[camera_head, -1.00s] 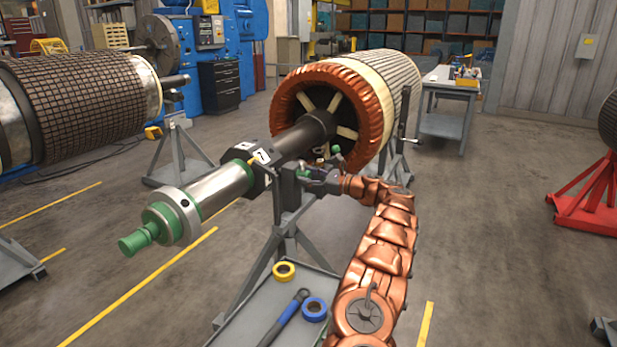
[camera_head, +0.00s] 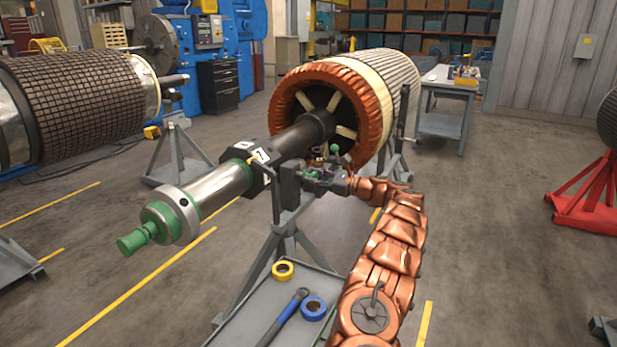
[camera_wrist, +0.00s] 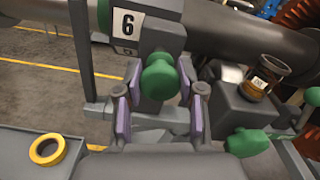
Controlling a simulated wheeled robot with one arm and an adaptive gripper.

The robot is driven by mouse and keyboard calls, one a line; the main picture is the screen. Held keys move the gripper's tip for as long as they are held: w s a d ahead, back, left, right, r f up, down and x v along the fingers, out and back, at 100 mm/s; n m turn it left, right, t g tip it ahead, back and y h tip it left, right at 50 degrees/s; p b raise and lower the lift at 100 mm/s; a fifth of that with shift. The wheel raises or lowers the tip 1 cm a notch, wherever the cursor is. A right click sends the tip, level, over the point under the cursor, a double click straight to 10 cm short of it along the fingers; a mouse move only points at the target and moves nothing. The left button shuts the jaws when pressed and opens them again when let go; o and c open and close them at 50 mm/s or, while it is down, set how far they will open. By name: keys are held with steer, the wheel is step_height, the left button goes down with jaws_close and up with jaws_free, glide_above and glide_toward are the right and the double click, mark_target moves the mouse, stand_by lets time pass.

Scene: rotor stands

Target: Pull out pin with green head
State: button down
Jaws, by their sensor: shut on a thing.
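In the head view, my gripper (camera_head: 312,173) is at the right side of the stand's dark upper block (camera_head: 290,184), and the held head is not clearly visible. Another green knob (camera_wrist: 248,142) is at the lower right in the wrist view.
The rotor shaft (camera_head: 225,181) runs above the grey stand (camera_head: 283,240). A tray (camera_head: 255,318) below holds yellow tape (camera_head: 283,271), blue tape (camera_head: 314,309) and a blue-handled tool (camera_head: 282,322).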

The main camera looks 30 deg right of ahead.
steer(key=shift+s+d, duration=0.25)
steer(key=shift+s, duration=0.05)
steer(key=shift+f, duration=0.1)
steer(key=c, duration=0.7)
jaws_free()
steer(key=shift+s, duration=0.1)
steer(key=v, duration=1.2)
